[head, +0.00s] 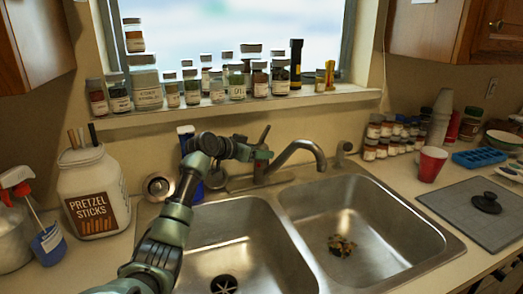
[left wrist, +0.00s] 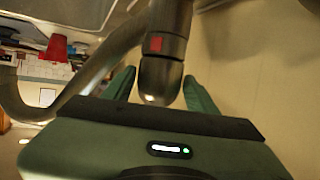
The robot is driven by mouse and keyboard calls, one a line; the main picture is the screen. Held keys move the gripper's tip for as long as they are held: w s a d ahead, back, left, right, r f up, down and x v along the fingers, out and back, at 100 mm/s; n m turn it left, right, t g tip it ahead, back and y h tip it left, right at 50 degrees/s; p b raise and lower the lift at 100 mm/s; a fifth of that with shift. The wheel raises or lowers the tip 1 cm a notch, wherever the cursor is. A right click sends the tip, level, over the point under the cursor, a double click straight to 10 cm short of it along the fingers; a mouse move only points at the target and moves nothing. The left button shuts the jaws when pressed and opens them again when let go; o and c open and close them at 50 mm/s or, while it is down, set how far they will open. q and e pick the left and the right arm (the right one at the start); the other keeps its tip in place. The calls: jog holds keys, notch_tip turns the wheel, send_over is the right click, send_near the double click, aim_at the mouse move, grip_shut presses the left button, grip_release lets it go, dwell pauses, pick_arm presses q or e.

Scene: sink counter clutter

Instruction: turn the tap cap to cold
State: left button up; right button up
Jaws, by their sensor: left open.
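The tap cap (head: 262,152) stands at the base of the metal tap (head: 300,148), behind the double sink, with its lever pointing up. My left gripper (head: 256,153) comes in from the left at the cap. In the left wrist view the dark cap (left wrist: 163,68) with a red square mark stands between the two green fingers of my left gripper (left wrist: 160,92). The fingers are open, with a gap visible on each side of the cap. The far side of the cap is hidden. My right gripper is not in view.
The sink's divider (head: 284,225) separates two basins, with scraps (head: 341,246) in the right one. A pretzel jar (head: 91,192) stands left, and a blue bottle (head: 187,140) is partly behind my arm. Jars line the sill (head: 220,106). A red cup (head: 431,164) stands right.

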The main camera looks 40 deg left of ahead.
pick_arm(q)
jog(key=shift+w+d+f, duration=0.1)
jog(key=shift+w+f, duration=0.1)
jog(key=shift+w, duration=0.35)
jog(key=shift+c, duration=0.4)
jog(key=c, duration=1)
jog(key=shift+r+n+y+p, duration=0.15)
jog(key=shift+n+y+p, duration=0.15)
jog(key=shift+p, duration=0.4)
jog(key=n+y+p, duration=0.2)
jog(key=p, duration=0.2)
jog(key=n+g+y+p, duration=0.1)
jog(key=n+y+p, duration=0.1)
jog(key=p, duration=0.1)
jog(key=shift+d+r+y+p, duration=0.15)
jog(key=shift+y+p, duration=0.15)
jog(key=shift+p, duration=0.05)
jog(key=shift+n+g+y+p, duration=0.3)
jog(key=shift+n+y+p, duration=0.3)
jog(key=shift+n, duration=0.1)
jog(key=shift+f+n+g+y, duration=0.25)
jog(key=shift+n+g+y, duration=0.25)
jog(key=shift+n+y, duration=0.25)
jog(key=shift+p, duration=0.3)
